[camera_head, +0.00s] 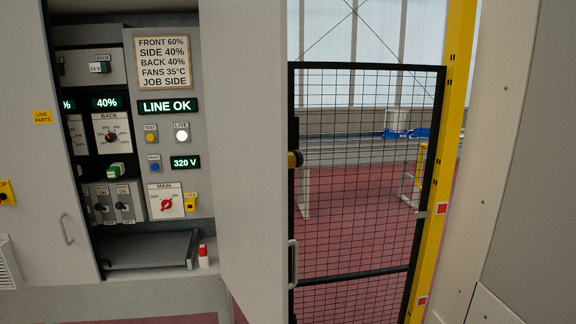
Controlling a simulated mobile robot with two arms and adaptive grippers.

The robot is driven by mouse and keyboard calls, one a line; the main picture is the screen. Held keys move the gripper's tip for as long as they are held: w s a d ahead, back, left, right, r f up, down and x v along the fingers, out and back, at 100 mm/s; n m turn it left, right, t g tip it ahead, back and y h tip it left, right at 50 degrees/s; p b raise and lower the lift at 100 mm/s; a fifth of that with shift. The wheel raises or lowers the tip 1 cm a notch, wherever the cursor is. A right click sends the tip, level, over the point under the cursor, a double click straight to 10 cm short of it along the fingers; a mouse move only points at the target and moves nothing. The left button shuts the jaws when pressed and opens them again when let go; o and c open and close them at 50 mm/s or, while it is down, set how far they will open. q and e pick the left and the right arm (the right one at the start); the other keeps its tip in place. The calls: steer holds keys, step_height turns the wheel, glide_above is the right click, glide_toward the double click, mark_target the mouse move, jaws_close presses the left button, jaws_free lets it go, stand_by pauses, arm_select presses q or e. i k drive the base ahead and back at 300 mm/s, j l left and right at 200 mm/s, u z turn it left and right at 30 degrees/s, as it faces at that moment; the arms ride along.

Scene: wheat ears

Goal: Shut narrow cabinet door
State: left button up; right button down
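An open cabinet (105,280) fills the left half of the view, with its control panel exposed. A narrow grey door (245,130) stands swung out at the right of the opening, seen at a steep angle. A pale bar handle (292,265) is on its free edge, low down. Another grey panel (25,150) with a bar handle (67,230) is left of the opening. I cannot tell for sure which panel the task calls narrow. Neither of my grippers is in view.
A black mesh gate (350,200) on a yellow post (440,160) stands behind the door to the right. A grey wall panel (530,170) is at far right. Inside the cabinet, a dark shelf (150,250) and a small red-and-white object (203,256) sit near the sill.

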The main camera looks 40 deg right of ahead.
mark_target(244, 46)
steer(key=k+l, duration=0.1)
steer(key=l, duration=0.35)
steer(key=k+l, duration=0.1)
steer(key=l, duration=0.4)
steer(key=k+l, duration=0.1)
steer(key=l, duration=0.35)
steer(key=k+l+u, duration=0.1)
steer(key=l, duration=0.4)
steer(key=k+l, duration=0.1)
steer(key=l, duration=0.35)
